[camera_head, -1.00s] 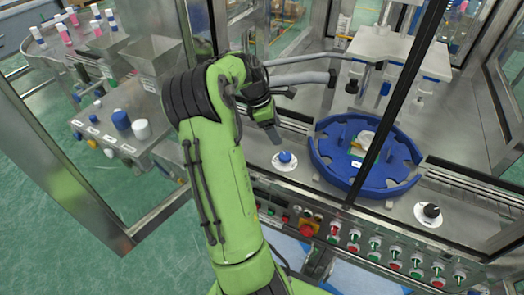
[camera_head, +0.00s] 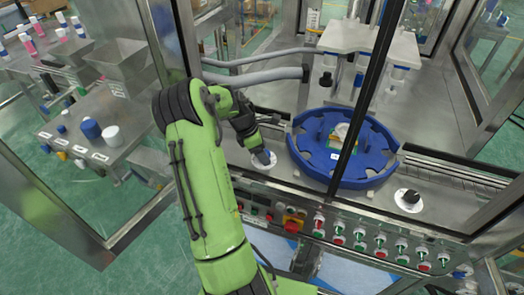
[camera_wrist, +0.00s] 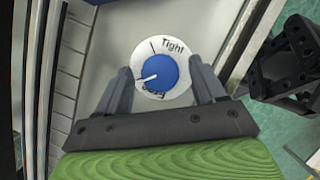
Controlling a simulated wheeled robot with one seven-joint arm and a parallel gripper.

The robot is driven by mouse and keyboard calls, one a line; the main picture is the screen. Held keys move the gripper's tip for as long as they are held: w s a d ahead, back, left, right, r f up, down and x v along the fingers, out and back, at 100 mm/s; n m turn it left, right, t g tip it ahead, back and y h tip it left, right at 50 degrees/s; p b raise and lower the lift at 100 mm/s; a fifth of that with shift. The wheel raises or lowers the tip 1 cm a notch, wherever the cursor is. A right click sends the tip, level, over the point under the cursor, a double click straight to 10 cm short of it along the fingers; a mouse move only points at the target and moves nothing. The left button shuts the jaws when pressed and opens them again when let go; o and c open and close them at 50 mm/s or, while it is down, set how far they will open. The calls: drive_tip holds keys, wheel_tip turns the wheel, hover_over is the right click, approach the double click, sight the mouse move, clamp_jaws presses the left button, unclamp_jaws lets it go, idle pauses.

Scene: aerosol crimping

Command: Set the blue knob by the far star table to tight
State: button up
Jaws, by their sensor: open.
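The blue knob (camera_wrist: 158,73) sits on a round white dial (camera_wrist: 175,95) in the wrist view. The dial reads "Tight" at the top and a partly covered word, seemingly "Loose", at the bottom. The knob's white pointer mark points left and slightly down, away from "Tight". My gripper (camera_wrist: 161,78) is open, with one finger on each side of the knob; I cannot tell whether they touch it. In the head view my gripper (camera_head: 262,156) is over the white dial (camera_head: 262,167) left of the blue star table (camera_head: 343,178), and mostly hides the knob.
A black knob on a white dial (camera_head: 408,200) is right of the star table. A row of red and green buttons (camera_head: 360,240) runs along the front panel. A dark frame post (camera_head: 362,90) crosses before the star table. Grey hoses (camera_head: 255,80) lie behind my gripper.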

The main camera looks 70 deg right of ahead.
drive_tip(key=c, duration=1.1)
drive_tip(key=shift+o, duration=0.2)
drive_tip(key=shift+m+p, duration=0.3)
drive_tip(key=shift+m, duration=0.1)
drive_tip(key=m+y+p, duration=0.1)
drive_tip(key=m, duration=0.1)
drive_tip(key=m+p, duration=0.1)
drive_tip(key=shift+d+r+m+g+y, duration=0.1)
drive_tip(key=shift+d+m+g+y, duration=0.05)
drive_tip(key=shift+m+g+y, duration=0.2)
drive_tip(key=m+y+p, duration=0.1)
drive_tip(key=m+y, duration=0.1)
drive_tip(key=m, duration=0.2)
drive_tip(key=shift+d+m, duration=0.15)
drive_tip(key=shift+m, duration=0.2)
drive_tip(key=m, duration=0.2)
drive_tip(key=m+t+y, duration=0.1)
drive_tip(key=m, duration=0.1)
drive_tip(key=shift+d+m+t, duration=0.1)
drive_tip(key=shift+m+t, duration=0.15)
drive_tip(key=shift+m, duration=0.05)
drive_tip(key=m+t+y, duration=0.1)
drive_tip(key=m, duration=0.3)
drive_tip(key=shift+s, duration=0.15)
